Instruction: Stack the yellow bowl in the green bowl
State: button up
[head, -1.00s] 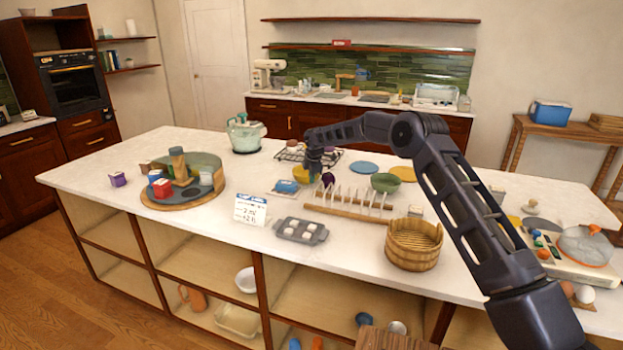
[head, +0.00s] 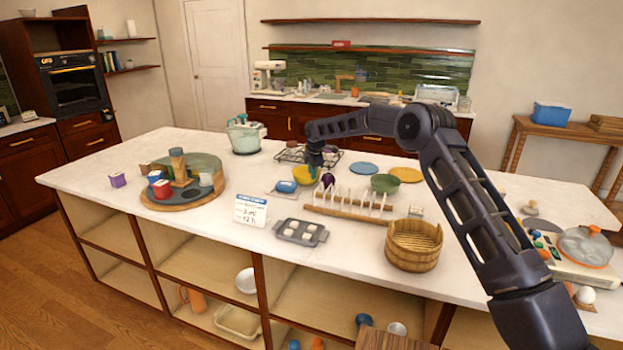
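The yellow bowl (head: 302,177) is on the white counter left of the dish rack, partly hidden by my gripper and a dark purple object. The green bowl (head: 384,184) sits to the right, behind the right end of the wooden dish rack, and looks empty. My gripper (head: 315,164) points down at the yellow bowl's back right rim. Its fingertips are small and dark here, so I cannot tell whether they are closed on the rim or whether the bowl is off the counter.
The wooden rack (head: 348,205) with upright pegs stands in front of both bowls. A blue plate (head: 363,168) and a yellow plate (head: 405,174) lie behind the green bowl. A blue item (head: 286,187) and the purple object (head: 328,180) are close to the yellow bowl.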

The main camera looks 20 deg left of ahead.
jog(key=v, duration=0.8)
jog(key=shift+d, duration=0.1)
